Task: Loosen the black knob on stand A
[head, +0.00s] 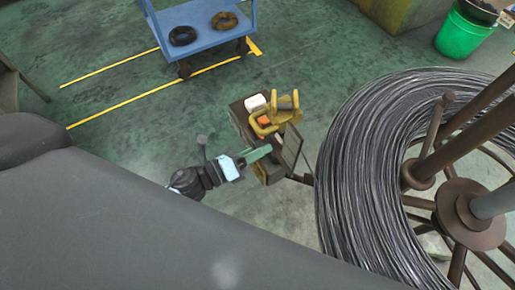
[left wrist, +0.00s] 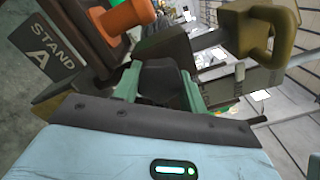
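Stand A (head: 240,112) is near the middle of the head view, a dark stand carrying yellow, orange and white parts. Its "STAND A" label (left wrist: 50,60) shows at the left of the left wrist view. My left gripper (head: 264,150) reaches to the stand's lower left side. In the left wrist view, the black knob (left wrist: 163,76) appears between its two green fingers, one on each side. Whether the fingers press on the knob is not clear. In the head view the knob cannot be made out. My right gripper is not in view.
A large coil of grey wire (head: 350,170) on a brown spoked holder stands close to the right of the stand. A blue cart (head: 205,38) with two rings is at the back. An orange part (left wrist: 125,15) and a yellow bracket (left wrist: 270,30) are close beyond the left gripper.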

